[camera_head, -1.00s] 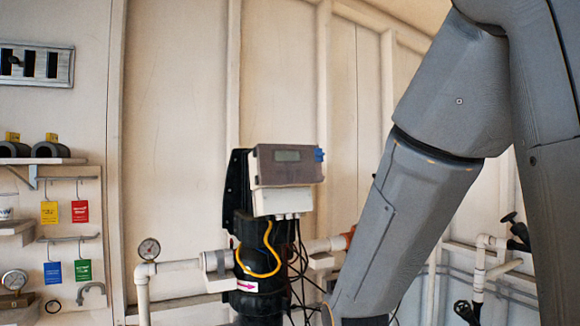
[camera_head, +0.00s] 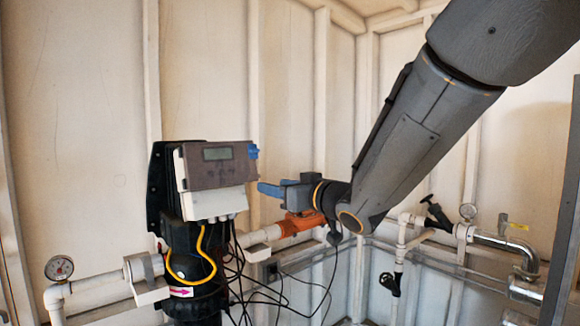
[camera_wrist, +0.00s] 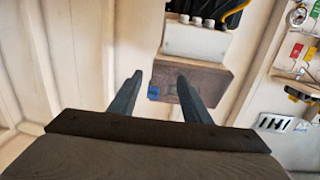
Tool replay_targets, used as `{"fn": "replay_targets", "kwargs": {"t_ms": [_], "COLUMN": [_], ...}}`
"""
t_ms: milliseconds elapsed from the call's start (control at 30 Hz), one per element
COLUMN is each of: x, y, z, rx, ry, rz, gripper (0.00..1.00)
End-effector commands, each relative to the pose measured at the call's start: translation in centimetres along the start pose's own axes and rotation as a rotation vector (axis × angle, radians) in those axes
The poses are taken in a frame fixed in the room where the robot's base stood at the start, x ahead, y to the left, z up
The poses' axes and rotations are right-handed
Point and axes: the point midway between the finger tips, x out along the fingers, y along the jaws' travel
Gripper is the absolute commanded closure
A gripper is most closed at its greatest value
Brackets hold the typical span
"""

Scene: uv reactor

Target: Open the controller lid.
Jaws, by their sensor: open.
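The controller (camera_head: 210,205) is a box with a white lower part on a black reactor. Its smoky brown lid (camera_head: 200,178) lies over the upper front, with a grey display showing through. A blue latch (camera_head: 253,151) sticks out at the lid's right side. My gripper (camera_head: 267,188) is open and empty to the right of the controller, with its fingers pointing at it. In the wrist view the lid (camera_wrist: 218,76) appears upside down beyond the fingers, partly hidden by one of them. The blue latch (camera_wrist: 154,92) shows between the fingers (camera_wrist: 160,77), apart from them.
The black reactor (camera_head: 195,265) carries a yellow cable and several hanging black cables. White pipes with a gauge (camera_head: 59,268) run to the left. An orange fitting (camera_head: 300,222) sits below my gripper. Valves and pipes (camera_head: 440,218) stand at the right. The wall panels behind are bare.

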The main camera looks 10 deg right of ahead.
Motion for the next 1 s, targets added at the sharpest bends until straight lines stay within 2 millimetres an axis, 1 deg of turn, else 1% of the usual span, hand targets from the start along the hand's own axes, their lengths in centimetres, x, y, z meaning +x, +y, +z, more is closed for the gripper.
{"fn": "replay_targets", "kwargs": {"t_ms": [33,100,267,500,700,833,1000], "x": [0.1,0.3,1.6,5.0,7.1,7.7,7.9], "y": [-0.5,-0.9,-0.9,-1.0,-1.0,-1.0,-1.1], "z": [-1.0,-1.5,-1.7,-1.7,-1.8,-1.8,-1.8], "rx": [-0.002,-0.003,-0.002,-0.001,-0.002,-0.002,-0.003], "ry": [0.021,0.037,0.040,0.037,0.037,0.038,0.038], "rz": [-0.021,-0.038,-0.041,-0.037,-0.036,-0.036,-0.036], "gripper": [0.56,0.56,0.56,0.56,0.56,0.56,0.56]}}
